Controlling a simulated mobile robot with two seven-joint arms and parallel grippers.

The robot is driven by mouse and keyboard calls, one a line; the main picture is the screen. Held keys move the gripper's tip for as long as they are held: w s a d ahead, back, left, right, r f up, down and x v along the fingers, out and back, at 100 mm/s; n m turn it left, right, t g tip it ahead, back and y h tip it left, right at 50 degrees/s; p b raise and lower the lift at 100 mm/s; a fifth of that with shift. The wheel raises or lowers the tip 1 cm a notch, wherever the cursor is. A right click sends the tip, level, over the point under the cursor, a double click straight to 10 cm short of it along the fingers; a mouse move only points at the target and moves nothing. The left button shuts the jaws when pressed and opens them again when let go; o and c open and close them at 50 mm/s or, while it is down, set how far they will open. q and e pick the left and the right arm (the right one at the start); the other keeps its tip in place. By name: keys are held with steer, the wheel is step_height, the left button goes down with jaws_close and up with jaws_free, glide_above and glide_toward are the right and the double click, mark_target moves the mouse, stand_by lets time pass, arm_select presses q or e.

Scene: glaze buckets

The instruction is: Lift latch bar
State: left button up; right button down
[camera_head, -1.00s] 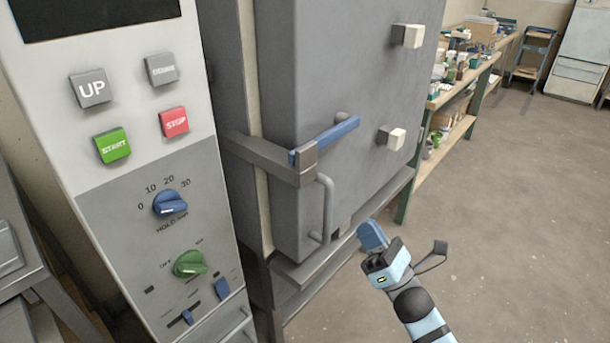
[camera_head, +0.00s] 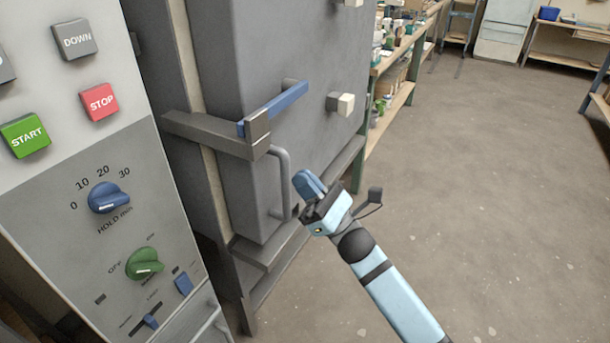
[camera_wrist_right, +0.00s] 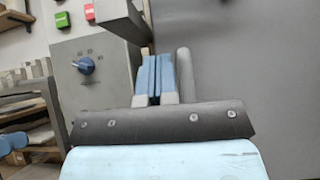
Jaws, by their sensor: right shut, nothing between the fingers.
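The latch bar (camera_head: 279,106), a blue bar, slants up to the right across the grey kiln door in the head view. Its lower left end meets a dark grey bracket (camera_head: 210,132), which also shows at the top of the right wrist view (camera_wrist_right: 120,18). A grey vertical door handle (camera_head: 285,185) is below the bracket. My right gripper (camera_head: 308,184) is just right of the handle and below the latch bar, its blue fingers shut and empty. In the right wrist view its fingers (camera_wrist_right: 152,78) lie together, left of the grey handle (camera_wrist_right: 184,75). My left gripper is not in view.
A control panel (camera_head: 60,205) with buttons and knobs stands left of the door. White-ended knobs (camera_head: 345,104) stick out from the door at right. A shelf bench (camera_head: 400,57) with items stands behind. The floor (camera_head: 480,170) at right is open.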

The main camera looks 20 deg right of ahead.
mark_target(279, 150)
steer(key=x, duration=0.7)
steer(key=shift+w+r, duration=0.15)
steer(key=shift+r, duration=0.05)
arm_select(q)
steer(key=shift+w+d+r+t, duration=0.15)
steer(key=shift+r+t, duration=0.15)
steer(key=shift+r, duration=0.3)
arm_select(e)
steer(key=shift+r, duration=1.85)
